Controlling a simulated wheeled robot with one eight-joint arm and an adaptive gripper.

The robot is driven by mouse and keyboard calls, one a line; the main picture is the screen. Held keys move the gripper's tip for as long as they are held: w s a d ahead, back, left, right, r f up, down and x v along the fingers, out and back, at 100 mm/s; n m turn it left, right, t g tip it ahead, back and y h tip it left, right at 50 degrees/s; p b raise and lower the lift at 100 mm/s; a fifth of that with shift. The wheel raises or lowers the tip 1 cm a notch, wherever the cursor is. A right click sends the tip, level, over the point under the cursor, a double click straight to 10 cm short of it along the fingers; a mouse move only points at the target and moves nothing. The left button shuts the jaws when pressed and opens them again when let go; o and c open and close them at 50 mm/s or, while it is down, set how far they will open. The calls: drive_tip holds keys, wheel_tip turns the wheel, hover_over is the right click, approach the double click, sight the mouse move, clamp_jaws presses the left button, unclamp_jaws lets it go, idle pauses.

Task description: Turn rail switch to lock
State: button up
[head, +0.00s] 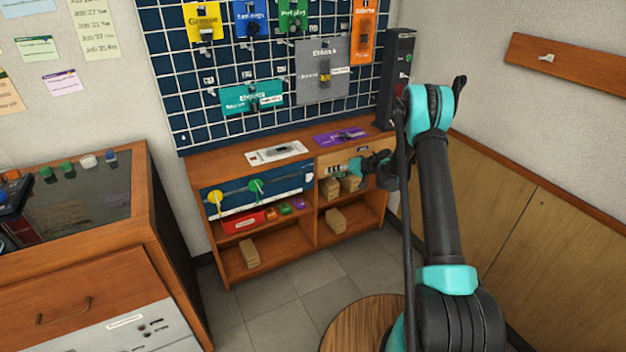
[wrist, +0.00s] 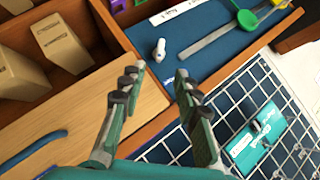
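A dark blue panel (head: 283,188) on the shelf front carries a yellow knob (head: 215,197), a green knob (head: 256,190) on a grey bar and a small white knob at its right end. The wrist view shows the white knob (wrist: 160,50) ahead of the fingertips, and the green knob (wrist: 246,19) on its bar (wrist: 212,40). No readable label shows which part is the rail switch. My gripper (head: 356,168) is by the shelf front, right of the blue panel. In the wrist view my gripper (wrist: 161,70) is open and empty, apart from the white knob.
Above the shelf, a wire grid (head: 195,100) holds coloured plates, among them a teal one (head: 238,98) and a grey one (head: 312,85). Cardboard boxes (head: 335,220) and a red box (head: 240,221) sit in the shelf. A wooden cabinet (head: 90,270) stands left; a round stool (head: 350,325) stands in front.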

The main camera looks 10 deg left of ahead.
sight(312, 177)
drive_tip(key=x, duration=1.2)
drive_tip(key=shift+a, duration=0.15)
clamp_jaws()
